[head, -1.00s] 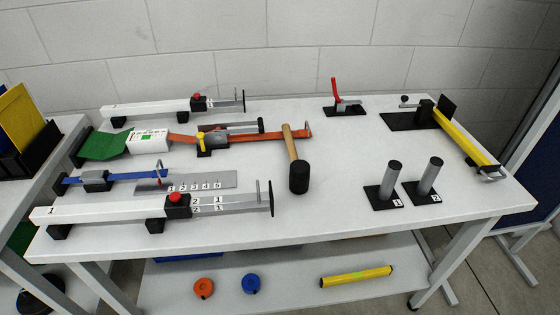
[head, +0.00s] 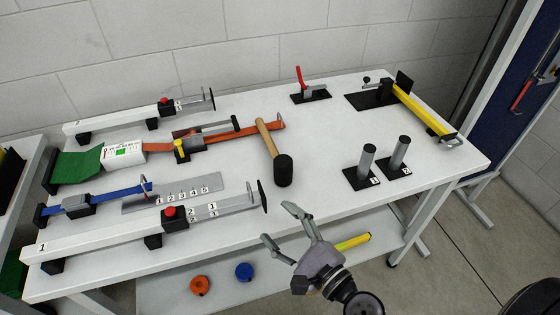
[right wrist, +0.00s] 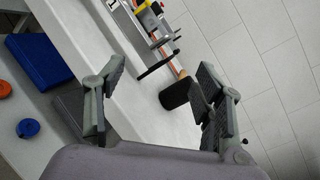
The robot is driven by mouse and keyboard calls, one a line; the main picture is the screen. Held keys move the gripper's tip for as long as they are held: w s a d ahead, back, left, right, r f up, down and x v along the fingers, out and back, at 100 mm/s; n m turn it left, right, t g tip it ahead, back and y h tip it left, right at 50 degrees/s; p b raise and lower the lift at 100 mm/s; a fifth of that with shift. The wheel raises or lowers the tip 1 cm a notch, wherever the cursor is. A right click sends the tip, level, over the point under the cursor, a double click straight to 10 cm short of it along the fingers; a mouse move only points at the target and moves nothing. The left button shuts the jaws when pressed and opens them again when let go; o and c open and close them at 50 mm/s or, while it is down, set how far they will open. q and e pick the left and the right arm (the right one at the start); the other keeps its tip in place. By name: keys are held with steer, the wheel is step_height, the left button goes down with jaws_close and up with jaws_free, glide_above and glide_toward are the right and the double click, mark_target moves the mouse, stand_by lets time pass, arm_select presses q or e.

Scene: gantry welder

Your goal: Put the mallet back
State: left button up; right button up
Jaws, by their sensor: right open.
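The mallet (head: 268,141) lies on the white table in the head view, its wooden handle pointing to the back and its black head (head: 283,170) toward the front edge. The handle end lies by the orange strap. My right gripper (head: 279,224) is open and empty, in front of the table's front edge and below the mallet head in the picture. In the right wrist view the black mallet head (right wrist: 174,95) shows beyond and between the open fingers (right wrist: 150,88); most of the handle is hidden there. My left gripper is not in view.
Two upright grey posts (head: 367,160) stand right of the mallet. A white bar clamp (head: 110,238) lies along the front left. A yellow lever tool (head: 420,109) is at the back right. Orange (head: 200,286) and blue (head: 244,271) rolls lie on the lower shelf.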

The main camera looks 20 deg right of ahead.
steer(key=w+d+m+t+h, duration=0.1)
steer(key=d+m+h, duration=0.55)
steer(key=m, duration=0.55)
steer(key=p, duration=0.4)
glide_toward(286, 172)
steer(key=shift+y, duration=0.25)
steer(key=w, duration=0.6)
steer(key=shift+w+d+r, duration=0.35)
steer(key=shift+w, duration=0.05)
steer(key=shift+w+a+f, duration=0.15)
steer(key=shift+w+f, duration=0.05)
steer(key=shift+w, duration=0.8)
steer(key=shift+w+a+f, duration=0.15)
steer(key=shift+w+f, duration=0.05)
steer(key=shift+w, duration=0.8)
steer(key=shift+w+a+f, duration=0.15)
steer(key=shift+w, duration=0.85)
steer(key=shift+s, duration=0.15)
steer(key=shift+c, duration=0.4)
steer(key=shift+r, duration=0.1)
jaws_close()
